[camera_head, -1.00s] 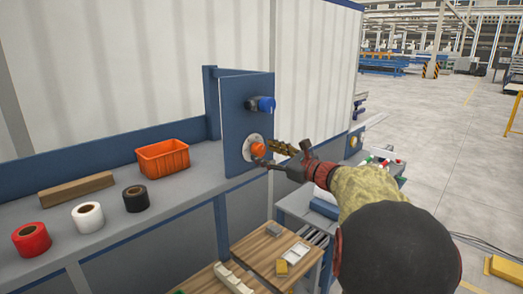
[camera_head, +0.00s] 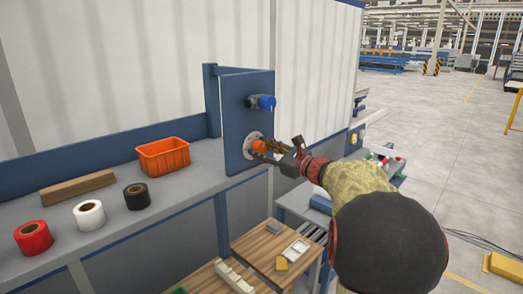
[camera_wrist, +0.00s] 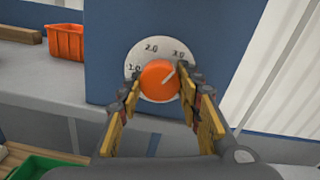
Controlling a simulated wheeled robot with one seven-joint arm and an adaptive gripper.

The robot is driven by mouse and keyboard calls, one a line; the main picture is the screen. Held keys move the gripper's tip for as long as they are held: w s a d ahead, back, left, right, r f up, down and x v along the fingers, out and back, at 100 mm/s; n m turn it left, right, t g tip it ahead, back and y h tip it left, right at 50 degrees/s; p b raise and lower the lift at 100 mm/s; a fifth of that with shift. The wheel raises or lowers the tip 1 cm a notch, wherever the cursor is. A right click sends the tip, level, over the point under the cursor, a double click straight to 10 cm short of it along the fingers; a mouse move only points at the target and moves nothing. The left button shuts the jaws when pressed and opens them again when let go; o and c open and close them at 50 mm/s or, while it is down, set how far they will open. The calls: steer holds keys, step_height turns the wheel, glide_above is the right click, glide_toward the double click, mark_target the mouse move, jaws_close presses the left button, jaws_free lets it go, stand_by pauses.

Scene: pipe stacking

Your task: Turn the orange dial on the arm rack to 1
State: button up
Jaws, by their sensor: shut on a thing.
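The orange dial (camera_wrist: 159,80) sits on a pale round plate (camera_wrist: 138,57) fixed to the upright blue panel of the arm rack (camera_head: 236,118). In the wrist view the plate shows 1.0 at the left, 2.0 at the top and 3.0 at the upper right. The dial's pale mark points to the upper right, toward 3.0. My gripper (camera_wrist: 160,98) is shut on the dial, one finger on its left side and one on its right. In the head view the dial (camera_head: 258,146) is partly covered by the fingers.
A blue-capped knob (camera_head: 265,102) sticks out of the panel above the dial. An orange bin (camera_head: 163,156), a black roll (camera_head: 136,196), a white roll (camera_head: 89,214), a red roll (camera_head: 33,237) and a wooden block (camera_head: 77,187) are on the grey bench.

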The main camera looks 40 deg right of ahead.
steer(key=c, duration=0.4)
steer(key=shift+c, duration=0.2)
